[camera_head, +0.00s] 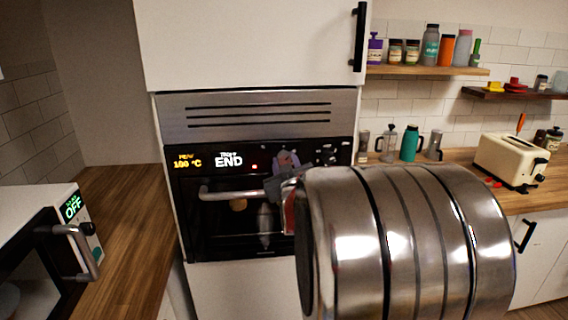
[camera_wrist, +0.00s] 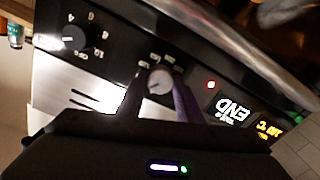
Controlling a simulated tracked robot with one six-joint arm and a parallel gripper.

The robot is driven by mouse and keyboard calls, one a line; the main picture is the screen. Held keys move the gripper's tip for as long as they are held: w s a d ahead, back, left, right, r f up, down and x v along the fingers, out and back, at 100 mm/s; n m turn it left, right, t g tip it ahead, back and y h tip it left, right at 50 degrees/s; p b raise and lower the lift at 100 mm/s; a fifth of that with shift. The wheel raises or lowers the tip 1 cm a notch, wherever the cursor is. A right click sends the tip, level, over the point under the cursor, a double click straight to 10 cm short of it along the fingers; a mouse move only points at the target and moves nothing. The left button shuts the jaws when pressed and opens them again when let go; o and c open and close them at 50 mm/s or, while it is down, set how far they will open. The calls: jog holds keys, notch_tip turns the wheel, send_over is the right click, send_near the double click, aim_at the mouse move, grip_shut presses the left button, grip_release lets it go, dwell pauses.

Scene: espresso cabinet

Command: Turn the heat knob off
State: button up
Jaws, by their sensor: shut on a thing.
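The oven control panel (camera_head: 222,160) shows a lit display reading "END" and "100 °C" and a small red light. In the wrist view, a pale round knob (camera_wrist: 160,82) sits between the fingertips of my gripper (camera_wrist: 161,88), which is shut on it. Labels around this knob are too small to read. A second, dark knob (camera_wrist: 72,38) with a scale around it stands apart to the left, untouched. In the head view my gripper (camera_head: 286,160) is at the panel, mostly hidden by my arm, and the knobs cannot be made out clearly.
The oven's bar handle (camera_head: 228,194) runs just below the panel, close to my gripper. A microwave (camera_head: 45,235) reading "OFF" stands on the left counter. A toaster (camera_head: 510,160) and bottles stand on the right counter, with shelves above.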

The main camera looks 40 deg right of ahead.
jog(key=n, duration=0.3)
jog(key=shift+w+a+n, duration=0.15)
jog(key=shift+a+n, duration=0.05)
jog(key=shift+n, duration=2.1)
jog(key=o, duration=1)
jog(key=shift+f, duration=0.1)
jog(key=shift+o, duration=0.2)
